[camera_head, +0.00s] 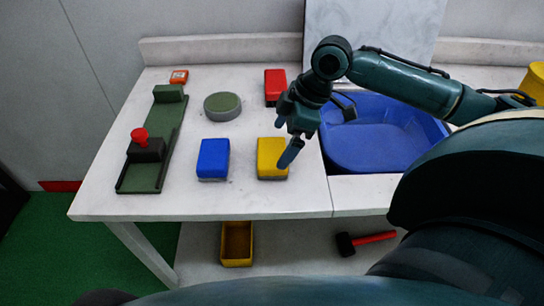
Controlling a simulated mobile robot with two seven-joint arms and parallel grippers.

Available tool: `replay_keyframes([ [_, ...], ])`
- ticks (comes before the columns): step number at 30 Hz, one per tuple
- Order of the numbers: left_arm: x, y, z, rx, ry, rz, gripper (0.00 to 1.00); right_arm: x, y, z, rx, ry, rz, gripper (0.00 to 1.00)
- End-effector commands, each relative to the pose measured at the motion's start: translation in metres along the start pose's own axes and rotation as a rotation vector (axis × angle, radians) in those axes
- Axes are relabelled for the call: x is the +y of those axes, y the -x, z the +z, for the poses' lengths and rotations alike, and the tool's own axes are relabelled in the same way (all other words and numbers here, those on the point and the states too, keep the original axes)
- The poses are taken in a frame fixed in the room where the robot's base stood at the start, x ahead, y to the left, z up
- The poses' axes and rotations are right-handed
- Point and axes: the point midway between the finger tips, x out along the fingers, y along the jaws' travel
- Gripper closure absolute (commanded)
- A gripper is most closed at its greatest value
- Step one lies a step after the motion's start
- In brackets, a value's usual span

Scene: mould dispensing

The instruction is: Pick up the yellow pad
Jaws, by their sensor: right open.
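The yellow pad (270,153) is a small block with a grey underside, lying on the white table near its front edge. My right gripper (284,146) comes in from the right and reaches down at the pad's right side. One finger overlaps the pad's right part in the picture; whether it touches cannot be told. The gripper is open and the pad rests on the table. My left gripper is not in view.
A blue pad (213,159) lies left of the yellow one, a red block (275,87) and a round green-grey disc (222,106) behind. A green fixture with red knob (140,136) stands left. A blue basin (385,140) is right. A yellow bin (237,244) and mallet (366,241) are below.

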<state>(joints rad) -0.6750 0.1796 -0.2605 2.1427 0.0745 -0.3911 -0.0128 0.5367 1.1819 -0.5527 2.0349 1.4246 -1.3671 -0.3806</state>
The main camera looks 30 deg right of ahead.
Motion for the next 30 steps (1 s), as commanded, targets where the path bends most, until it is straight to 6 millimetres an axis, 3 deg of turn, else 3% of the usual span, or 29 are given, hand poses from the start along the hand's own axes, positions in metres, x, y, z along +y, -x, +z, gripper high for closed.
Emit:
replay_keyframes([
  [12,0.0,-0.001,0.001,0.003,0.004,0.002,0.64,0.001,-0.05,-0.005,0.0,-0.001,-0.001,0.0],
  [21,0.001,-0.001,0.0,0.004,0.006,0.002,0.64,0.002,-0.054,-0.004,-0.001,0.0,0.001,0.0],
  [30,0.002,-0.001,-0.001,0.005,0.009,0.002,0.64,0.002,-0.053,-0.005,-0.001,0.0,0.001,0.25],
])
